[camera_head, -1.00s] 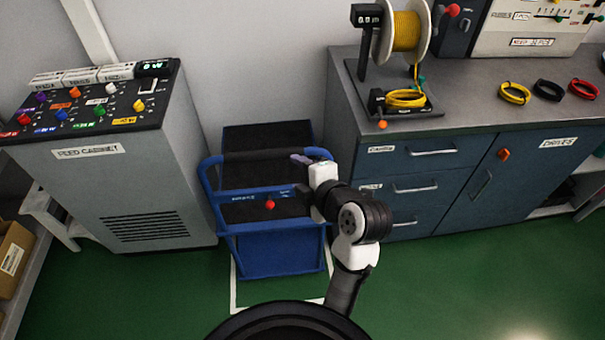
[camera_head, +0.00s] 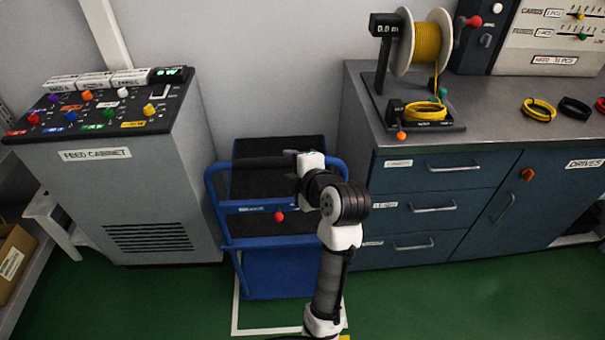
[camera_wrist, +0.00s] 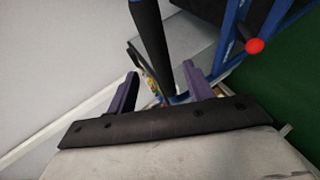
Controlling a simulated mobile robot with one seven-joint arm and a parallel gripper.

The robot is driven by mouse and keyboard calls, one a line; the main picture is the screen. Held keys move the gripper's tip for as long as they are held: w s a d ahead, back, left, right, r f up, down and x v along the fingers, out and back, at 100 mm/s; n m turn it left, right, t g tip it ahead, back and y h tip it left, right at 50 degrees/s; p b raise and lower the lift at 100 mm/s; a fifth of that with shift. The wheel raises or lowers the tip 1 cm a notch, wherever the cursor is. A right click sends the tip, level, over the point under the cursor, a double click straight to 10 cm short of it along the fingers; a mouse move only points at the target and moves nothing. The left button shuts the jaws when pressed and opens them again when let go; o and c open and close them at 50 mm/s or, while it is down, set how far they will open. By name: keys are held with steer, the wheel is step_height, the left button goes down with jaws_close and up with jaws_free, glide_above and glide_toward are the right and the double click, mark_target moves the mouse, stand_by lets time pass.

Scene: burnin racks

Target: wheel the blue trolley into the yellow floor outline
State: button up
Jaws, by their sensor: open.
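The blue trolley (camera_head: 278,272) stands between the grey cabinet and the blue drawer unit, with dark shelves and a red knob (camera_head: 279,216) on its front. Its black handle bar (camera_head: 250,162) runs along the top near side. My gripper (camera_head: 291,154) is at the right part of this bar. In the wrist view the purple fingers of my gripper (camera_wrist: 162,72) are apart, with the black handle bar (camera_wrist: 150,40) passing between them. Whether they touch it I cannot tell. A small yellow patch (camera_head: 345,337) shows at the bottom edge; no whole yellow outline is visible.
A white floor outline (camera_head: 236,310) lies around the trolley's base. The feed cabinet (camera_head: 150,190) stands close on the left, the drawer unit (camera_head: 430,200) close on the right. A cardboard box (camera_head: 14,262) is far left. Green floor (camera_head: 480,300) is clear at front right.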

mark_target(283, 165)
steer(key=shift+p+x, duration=0.35)
steer(key=shift+x, duration=1.75)
steer(key=c, duration=1.1)
steer(key=shift+o, duration=0.2)
steer(key=shift+s, duration=0.15)
